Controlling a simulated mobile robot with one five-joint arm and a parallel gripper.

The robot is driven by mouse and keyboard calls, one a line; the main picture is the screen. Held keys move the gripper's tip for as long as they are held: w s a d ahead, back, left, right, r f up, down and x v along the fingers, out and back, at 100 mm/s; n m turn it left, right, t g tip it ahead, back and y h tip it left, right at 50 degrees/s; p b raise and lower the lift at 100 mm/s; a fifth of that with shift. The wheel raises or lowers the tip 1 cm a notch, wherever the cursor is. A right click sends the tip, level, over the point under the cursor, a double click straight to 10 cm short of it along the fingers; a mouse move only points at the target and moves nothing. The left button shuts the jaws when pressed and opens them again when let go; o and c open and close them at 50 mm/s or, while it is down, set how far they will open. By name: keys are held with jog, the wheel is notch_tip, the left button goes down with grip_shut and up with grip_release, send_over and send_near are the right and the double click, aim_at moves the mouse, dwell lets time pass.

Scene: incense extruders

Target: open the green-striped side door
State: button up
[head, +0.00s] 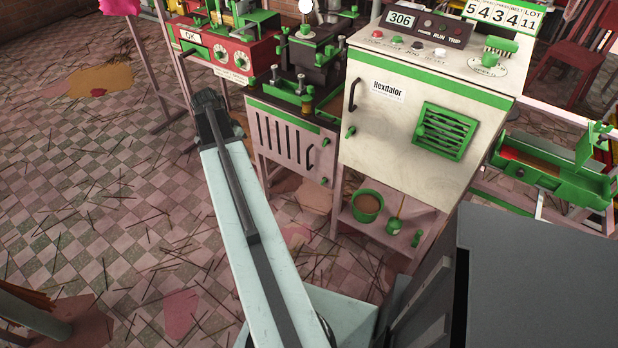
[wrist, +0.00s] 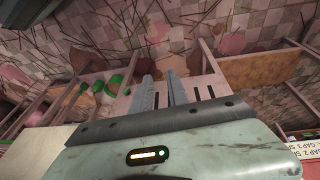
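A pale panel with a green stripe along its top, dark vertical slots and a black handle (head: 310,156) forms the slotted door (head: 283,140) below the black extruder. It looks shut. Right of it, a larger white door (head: 390,135) has a green top stripe, a green louvre and a black handle (head: 353,95); it also looks shut. I cannot tell which one the task names. My gripper (head: 207,98) is at the far end of my arm, left of the slotted door. In the wrist view my gripper (wrist: 160,90) has parted, empty fingers, with slots of a pale panel (wrist: 205,93) beside them.
A green pot (head: 367,205) and a small green container (head: 394,226) stand on a low shelf under the white cabinet. A red machine (head: 225,50) stands at the back left. A green tray unit (head: 555,165) is at right. Tiled floor with scattered sticks (head: 100,200) lies open at left.

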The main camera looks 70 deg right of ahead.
aim_at(308, 168)
jog(key=s+d+f+m+g+b, duration=0.1)
jog(key=s+d+f+m+b, duration=0.15)
jog(key=s+d, duration=0.5)
jog(key=s+d+f+m+b, duration=0.1)
jog(key=s+d+f+m, duration=0.25)
jog(key=s+d, duration=0.4)
jog(key=shift+m, duration=0.4)
jog(key=s+f+b, duration=0.1)
jog(key=f+b, duration=0.1)
jog(key=s+f+b, duration=0.1)
jog(key=f+b, duration=0.1)
jog(key=b, duration=0.1)
jog(key=s+f+b, duration=0.1)
jog(key=f+b, duration=0.1)
jog(key=shift+d+f, duration=0.15)
jog(key=shift+f, duration=0.15)
jog(key=shift+r, duration=0.15)
jog(key=shift+c, duration=0.3)
grip_shut()
